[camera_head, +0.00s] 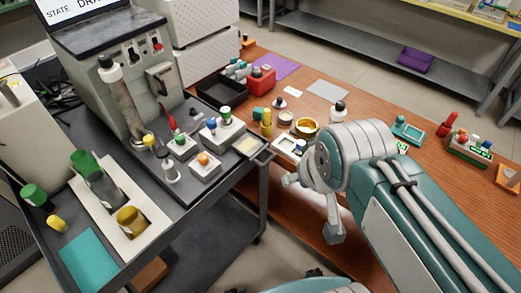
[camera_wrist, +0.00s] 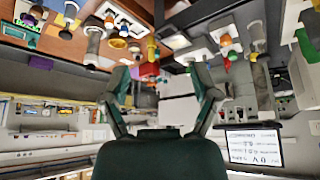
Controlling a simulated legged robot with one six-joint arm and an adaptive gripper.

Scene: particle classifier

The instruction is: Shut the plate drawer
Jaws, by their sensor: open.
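The classifier machine (camera_head: 125,75) is a grey bench unit on the dark cart at the left, with a clear upright column in front. Its screen (camera_head: 85,8) shows "STATE" and a cut-off word starting "DRA". I cannot clearly make out the plate drawer or how far out it is. A small pale plate (camera_head: 248,147) lies at the cart's right edge. My gripper (camera_wrist: 160,70) is open in the wrist view, with nothing between its two dark green fingers.
The cart (camera_head: 110,285) holds button boxes, bottles and a teal sheet. The wooden table (camera_head: 395,210) holds a black tray (camera_head: 222,90), a red box (camera_head: 262,79), a gold dish (camera_head: 306,126) and several small items. A metal shelf (camera_head: 375,55) stands behind.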

